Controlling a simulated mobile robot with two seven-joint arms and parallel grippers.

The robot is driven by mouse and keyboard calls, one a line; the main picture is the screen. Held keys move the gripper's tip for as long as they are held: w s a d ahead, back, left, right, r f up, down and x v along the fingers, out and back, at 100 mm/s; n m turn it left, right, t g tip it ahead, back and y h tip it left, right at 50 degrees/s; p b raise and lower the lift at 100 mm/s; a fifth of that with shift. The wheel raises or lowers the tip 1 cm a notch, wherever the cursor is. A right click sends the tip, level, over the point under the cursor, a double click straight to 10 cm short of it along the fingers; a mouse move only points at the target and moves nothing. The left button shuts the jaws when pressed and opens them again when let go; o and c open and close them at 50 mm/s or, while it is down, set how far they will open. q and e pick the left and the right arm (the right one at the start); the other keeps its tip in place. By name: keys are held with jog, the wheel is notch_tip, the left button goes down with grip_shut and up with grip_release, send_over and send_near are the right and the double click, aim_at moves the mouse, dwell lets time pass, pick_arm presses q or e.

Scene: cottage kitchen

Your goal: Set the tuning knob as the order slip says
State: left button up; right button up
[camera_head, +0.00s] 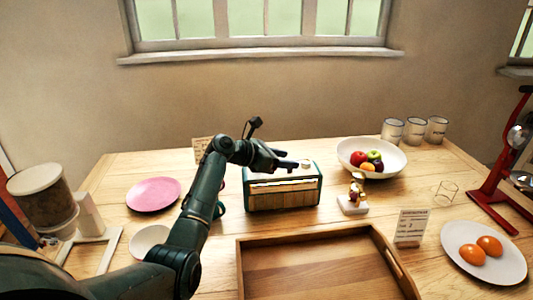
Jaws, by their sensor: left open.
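A teal radio (283,196) with a light top and a slatted front stands in the middle of the wooden table. A small pale round knob (306,163) shows on its top, toward the right. My left gripper (294,164) reaches in from the left over the radio's top. Its jaws are open, with the fingertips close to the knob; I cannot tell whether they touch it. The knob's setting is too small to read. A white printed card (410,227) stands at the right of the tray, and another card (201,146) stands behind my arm. Their print is too small to read surely.
A wooden tray (246,258) lies in front of the radio. A small figurine (353,200) and a white fruit bowl (386,163) stand at its right. A pink plate (153,194) lies left. A plate (484,264) with orange items and a red stand (492,192) are at far right.

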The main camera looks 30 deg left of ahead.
pick_arm(q)
jog(key=v, duration=0.6)
jog(key=shift+s+a+r, duration=0.15)
jog(key=shift+s+a, duration=0.05)
